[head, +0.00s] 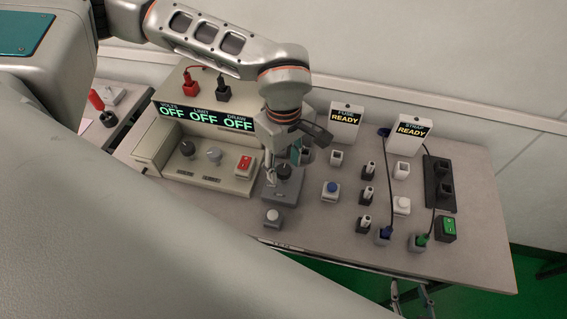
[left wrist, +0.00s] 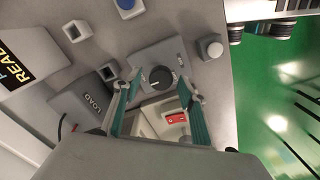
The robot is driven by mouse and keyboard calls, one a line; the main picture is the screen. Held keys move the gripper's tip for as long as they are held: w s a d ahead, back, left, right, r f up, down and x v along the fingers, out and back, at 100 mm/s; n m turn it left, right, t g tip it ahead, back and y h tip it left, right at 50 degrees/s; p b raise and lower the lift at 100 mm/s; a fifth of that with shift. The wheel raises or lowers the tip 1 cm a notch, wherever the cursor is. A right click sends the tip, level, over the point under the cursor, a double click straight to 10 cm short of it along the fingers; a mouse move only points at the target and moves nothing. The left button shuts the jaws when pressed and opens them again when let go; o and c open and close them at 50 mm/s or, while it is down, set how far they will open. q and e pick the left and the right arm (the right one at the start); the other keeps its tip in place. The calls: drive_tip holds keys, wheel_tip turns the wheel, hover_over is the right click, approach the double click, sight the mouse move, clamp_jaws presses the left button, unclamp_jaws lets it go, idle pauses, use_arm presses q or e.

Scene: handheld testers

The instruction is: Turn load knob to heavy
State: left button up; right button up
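The load knob (head: 283,172) is a black round knob on a grey box (head: 287,195) on the table. In the left wrist view the knob (left wrist: 161,78) shows a pale pointer line. Its scale marks are too small to read. A grey block (left wrist: 88,104) marked LOAD is beside it. My left gripper (head: 287,163) is above the knob box, pointing down. In the left wrist view its teal fingers (left wrist: 160,93) are spread, with the knob seen between and beyond them; contact is not visible. My right gripper (head: 410,294) is empty below the table's front edge, its fingers apart.
A power supply (head: 210,172) with OFF displays, two knobs and a red switch stands left. A white button box (head: 273,217) is in front of the load box. FUSE (head: 345,122) and STRAP (head: 410,132) signs read READY. Several sockets, plugs and cables fill the right side.

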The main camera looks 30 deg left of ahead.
sight(284, 169)
idle(0.3)
use_arm(q)
wheel_tip(284, 169, up, 12)
idle(0.5)
idle(0.4)
